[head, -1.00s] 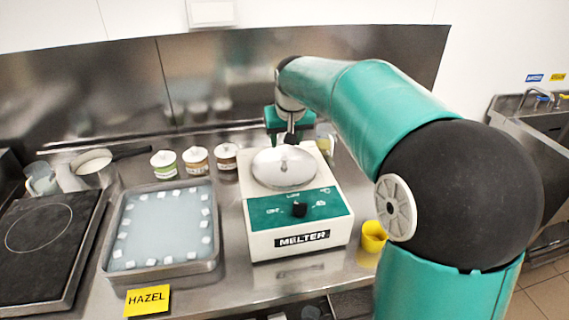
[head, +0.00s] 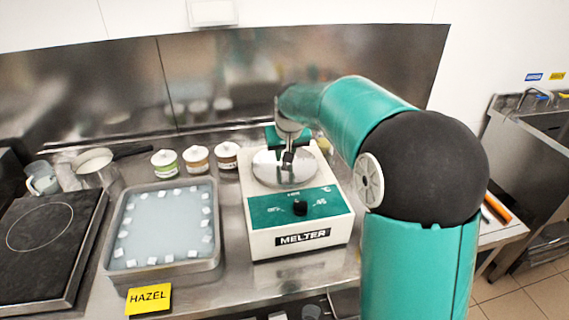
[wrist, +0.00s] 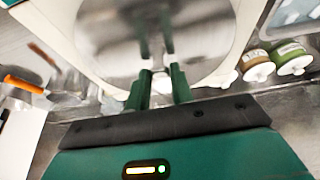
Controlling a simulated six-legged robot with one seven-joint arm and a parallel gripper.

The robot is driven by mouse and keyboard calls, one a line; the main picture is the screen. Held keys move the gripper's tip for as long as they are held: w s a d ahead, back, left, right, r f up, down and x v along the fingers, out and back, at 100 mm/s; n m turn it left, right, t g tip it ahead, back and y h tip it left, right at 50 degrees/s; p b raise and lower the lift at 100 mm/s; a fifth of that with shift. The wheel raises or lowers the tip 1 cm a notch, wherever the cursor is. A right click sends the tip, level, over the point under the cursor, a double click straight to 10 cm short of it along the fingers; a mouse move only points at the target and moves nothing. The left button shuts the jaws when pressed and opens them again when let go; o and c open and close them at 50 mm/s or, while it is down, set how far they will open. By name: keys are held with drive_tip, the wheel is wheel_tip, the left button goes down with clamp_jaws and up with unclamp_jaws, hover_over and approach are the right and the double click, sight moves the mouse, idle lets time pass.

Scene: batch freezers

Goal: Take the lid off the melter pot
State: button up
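The melter (head: 300,222) is a white box with a green front panel and a dark knob, standing on the steel counter. Its shiny round steel lid (head: 268,172) lies on top and covers the pot. My gripper (head: 288,160) points down over the lid's middle and hides part of it, including any handle there. In the wrist view, the two green fingers of my gripper (wrist: 161,86) stand apart with a gap between them, close to the lid (wrist: 205,35), which mirrors them.
A steel tray of liquid with white cubes (head: 112,240) and a hotplate (head: 45,235) lie to the left. Several small lidded jars (head: 197,158) stand behind. A yellow HAZEL card (head: 148,299) is at the front edge. An orange-handled tool (head: 498,207) lies right of my arm.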

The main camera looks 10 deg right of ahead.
clamp_jaws()
drive_tip(key=shift+r, duration=0.1)
drive_tip(key=shift+r, duration=0.5)
wheel_tip(320, 180, up, 2)
drive_tip(key=shift+r, duration=0.15)
drive_tip(key=s+a+r, duration=0.3)
drive_tip(key=s+r, duration=0.6)
drive_tip(key=s, duration=0.4)
drive_tip(key=shift+s+a+r, duration=0.25)
drive_tip(key=shift+s+a, duration=0.05)
